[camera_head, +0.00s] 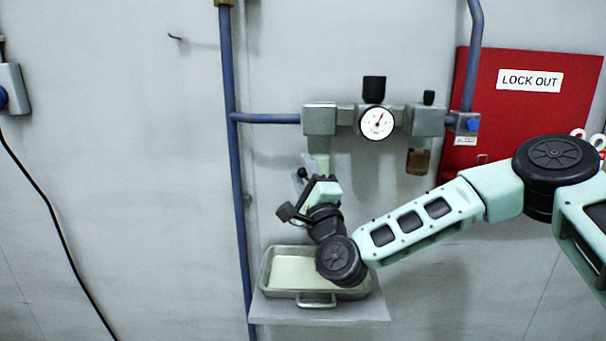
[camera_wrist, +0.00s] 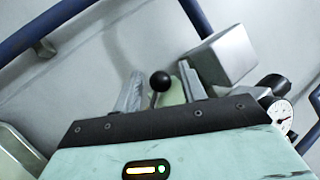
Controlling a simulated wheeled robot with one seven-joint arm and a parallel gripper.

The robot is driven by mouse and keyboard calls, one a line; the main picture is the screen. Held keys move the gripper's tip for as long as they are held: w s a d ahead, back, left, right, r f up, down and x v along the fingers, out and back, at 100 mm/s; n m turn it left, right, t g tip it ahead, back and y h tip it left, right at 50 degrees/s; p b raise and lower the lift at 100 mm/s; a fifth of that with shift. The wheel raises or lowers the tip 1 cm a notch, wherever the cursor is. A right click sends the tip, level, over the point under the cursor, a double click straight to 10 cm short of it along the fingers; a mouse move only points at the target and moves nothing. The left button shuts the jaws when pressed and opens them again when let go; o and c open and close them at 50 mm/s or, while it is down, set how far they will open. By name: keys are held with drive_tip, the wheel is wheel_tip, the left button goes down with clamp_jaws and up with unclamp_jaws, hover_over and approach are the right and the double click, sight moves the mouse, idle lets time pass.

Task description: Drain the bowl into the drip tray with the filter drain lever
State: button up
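The filter bowl (camera_head: 319,162) is pale green and hangs under a grey metal block (camera_head: 319,119). The drain lever (camera_wrist: 160,82) ends in a black ball; its ball also shows beside the bowl in the head view (camera_head: 302,173). My gripper (camera_wrist: 161,76) is open, with one finger on each side of the lever and a gap around the ball. In the head view my gripper (camera_head: 308,177) is just below the bowl, partly hiding it. The metal drip tray (camera_head: 316,298) sits below on a shelf, its right part hidden by my arm. Its inside looks pale.
A blue pipe (camera_head: 234,170) runs down the wall left of the bowl. A pressure gauge (camera_head: 376,123) and a second block (camera_head: 424,120) are to the right. A red lock-out board (camera_head: 500,115) hangs at right. The wall at left is mostly clear.

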drive_tip(key=shift+s, duration=0.1)
drive_tip(key=b+v, duration=0.4)
drive_tip(key=v, duration=1.3)
drive_tip(key=shift+s+a+f, duration=0.1)
drive_tip(key=shift+s, duration=0.05)
